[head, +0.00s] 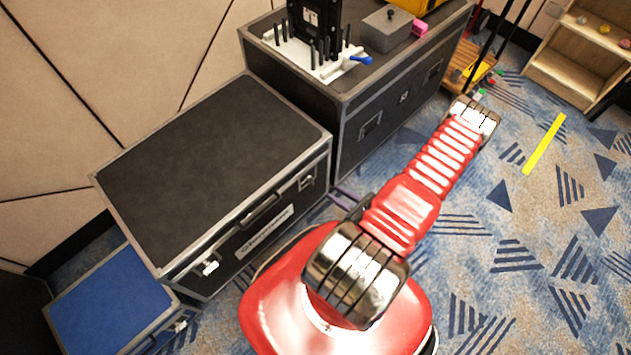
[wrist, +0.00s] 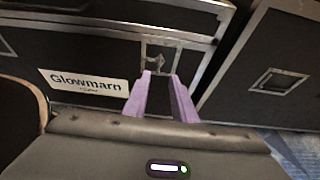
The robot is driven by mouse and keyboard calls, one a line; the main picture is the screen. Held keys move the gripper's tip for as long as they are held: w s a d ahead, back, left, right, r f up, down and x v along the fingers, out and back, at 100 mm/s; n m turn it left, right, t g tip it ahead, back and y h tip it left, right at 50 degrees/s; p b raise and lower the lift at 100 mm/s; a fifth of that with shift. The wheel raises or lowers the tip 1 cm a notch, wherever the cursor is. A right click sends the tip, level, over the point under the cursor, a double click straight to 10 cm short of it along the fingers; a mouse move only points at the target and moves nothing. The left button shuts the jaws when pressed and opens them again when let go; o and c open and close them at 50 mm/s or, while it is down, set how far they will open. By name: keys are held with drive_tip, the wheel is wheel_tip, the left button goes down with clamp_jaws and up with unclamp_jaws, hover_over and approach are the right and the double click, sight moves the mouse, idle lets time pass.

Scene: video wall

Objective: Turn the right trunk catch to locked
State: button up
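The black trunk (head: 215,165) with metal edges stands left of centre in the head view. Its right catch (head: 307,181) is a small metal fitting near the right end of the front. In the wrist view the right catch (wrist: 156,62) sits in a metal plate across the lid seam, and I cannot tell its turn position. My gripper (wrist: 159,76) has two purple fingers, apart with nothing held, pointing at the catch; their tips appear just below it, and contact is unclear. In the head view, purple finger parts (head: 345,195) show beside the trunk's right end, partly hidden behind my red arm.
The trunk's left catch (head: 210,267) and a white label (wrist: 88,82) are on the same front. A taller black case (head: 400,95) stands close on the right. A blue-topped case (head: 115,305) is at lower left. Patterned carpet (head: 530,220) on the right is mostly clear.

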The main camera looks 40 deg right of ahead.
sight(311, 180)
drive_tip(key=x, duration=1.2)
drive_tip(key=shift+w+f, duration=0.2)
drive_tip(key=shift+w, duration=0.05)
drive_tip(key=shift+c, duration=0.4)
clamp_jaws()
